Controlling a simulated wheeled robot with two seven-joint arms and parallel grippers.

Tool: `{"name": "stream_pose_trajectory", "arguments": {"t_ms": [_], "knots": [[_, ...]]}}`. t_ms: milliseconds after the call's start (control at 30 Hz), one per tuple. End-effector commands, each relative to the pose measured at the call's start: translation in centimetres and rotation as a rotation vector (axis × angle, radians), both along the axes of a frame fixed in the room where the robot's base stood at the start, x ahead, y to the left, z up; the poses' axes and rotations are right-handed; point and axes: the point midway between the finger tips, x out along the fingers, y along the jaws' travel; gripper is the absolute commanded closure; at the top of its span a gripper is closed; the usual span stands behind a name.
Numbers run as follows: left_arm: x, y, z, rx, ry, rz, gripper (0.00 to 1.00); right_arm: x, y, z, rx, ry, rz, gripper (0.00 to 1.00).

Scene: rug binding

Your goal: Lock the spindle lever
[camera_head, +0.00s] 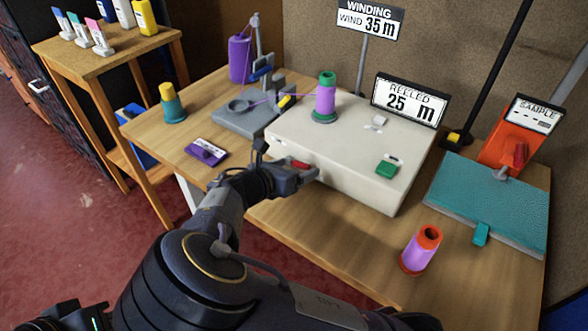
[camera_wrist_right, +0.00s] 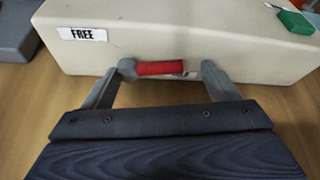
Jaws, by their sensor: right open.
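The spindle lever has a red grip (camera_wrist_right: 160,68) on a grey pivot and lies roughly level against the front face of the cream winder box (camera_wrist_right: 215,50). The label beside it reads FREE (camera_wrist_right: 82,34). In the head view the red lever (camera_head: 300,164) shows at the box's lower left front. My right gripper (camera_head: 297,178) is open in front of it. In the right wrist view its fingers (camera_wrist_right: 165,75) stand either side of the lever, the left one close to the pivot. Contact cannot be told.
A green and purple spool (camera_head: 325,98) stands on the box, with a green button (camera_head: 387,169) to its right. The sign reads REELED 25 m (camera_head: 410,100). A purple label card (camera_head: 206,152) lies left, a purple and orange spool (camera_head: 421,249) stands front right, beside a teal sample board (camera_head: 490,205).

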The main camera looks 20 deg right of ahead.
Motion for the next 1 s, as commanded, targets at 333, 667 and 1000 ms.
{"name": "stream_pose_trajectory", "arguments": {"t_ms": [333,667,1000], "knots": [[0.0,0.0,0.0,0.000,0.000,0.000,0.64,0.1,-0.2,-0.1,0.001,0.000,0.001,0.27],[0.0,0.0,0.0,0.000,0.000,0.000,0.64,0.1,-0.2,-0.1,0.003,-0.001,0.001,0.63],[0.0,0.0,-1.2,0.000,0.000,0.000,0.64,-0.1,-0.3,-1.0,0.129,-0.163,0.002,0.63]]}}
